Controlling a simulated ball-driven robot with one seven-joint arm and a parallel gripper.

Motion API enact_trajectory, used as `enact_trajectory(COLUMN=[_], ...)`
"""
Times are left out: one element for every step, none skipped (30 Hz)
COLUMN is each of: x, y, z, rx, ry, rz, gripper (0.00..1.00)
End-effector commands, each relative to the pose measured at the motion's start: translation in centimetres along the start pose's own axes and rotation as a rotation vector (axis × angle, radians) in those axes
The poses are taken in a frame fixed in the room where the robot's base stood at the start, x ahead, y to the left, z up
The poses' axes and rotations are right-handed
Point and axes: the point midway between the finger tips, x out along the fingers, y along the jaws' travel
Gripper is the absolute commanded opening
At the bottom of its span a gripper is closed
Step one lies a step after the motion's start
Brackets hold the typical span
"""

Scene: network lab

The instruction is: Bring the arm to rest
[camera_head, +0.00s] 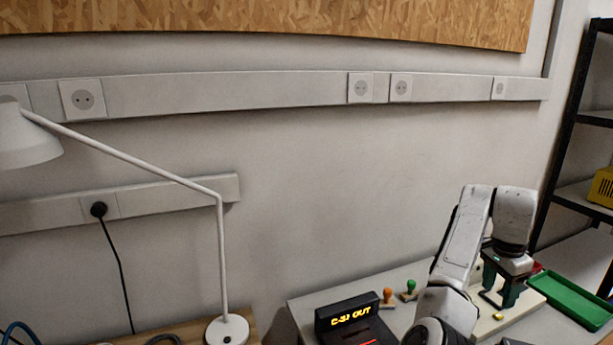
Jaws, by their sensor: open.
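My arm reaches up from the bottom edge at the right and bends down over a grey table (415,270). My gripper (499,300) points down at the arm's end, with its two dark fingers apart. It is over or close to a cream board (497,322) on the table. I cannot tell whether the fingers touch the board. I see nothing held between them. A small yellow piece (498,317) lies on the board just below the fingers. My arm hides part of the board.
A green tray (572,300) lies right of my gripper. Left of my arm are a black display box (350,316) and stamps with orange (388,294) and green (410,287) handles. A white lamp (222,270) stands at left. A black shelf (572,125) is at far right.

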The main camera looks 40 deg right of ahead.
Motion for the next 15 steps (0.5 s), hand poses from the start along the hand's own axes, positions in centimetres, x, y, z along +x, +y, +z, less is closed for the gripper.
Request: enact_trajectory(x=[0.0,0.0,0.0,0.2,0.4,0.6,0.7,0.9,1.1,1.3,1.5,1.8,2.0,2.3,2.5], y=[0.0,0.0,0.0,0.1,0.1,0.2,0.2,0.3,0.3,0.4,0.4,0.5,0.6,0.7,0.7], z=[0.0,0.0,0.0,0.1,0.3,0.5,0.6,0.8,0.9,1.1,1.2,1.5,1.7,1.9,2.3], rx=[0.000,-0.001,0.000,-0.007,-0.017,-0.028,-0.037,-0.046,-0.059,-0.068,-0.079,-0.097,-0.110,-0.126,-0.147], ry=[0.000,0.000,0.000,0.004,0.008,0.013,0.017,0.022,0.029,0.033,0.038,0.045,0.051,0.058,0.068], rz=[0.000,0.000,0.000,0.001,0.002,0.001,0.001,0.001,0.001,0.001,0.001,0.000,0.000,0.001,-0.001], gripper=[0.56,0.56,0.56,0.56,0.56,0.56,0.56,0.56,0.56,0.56,0.56,0.56,0.56,0.56,0.56])
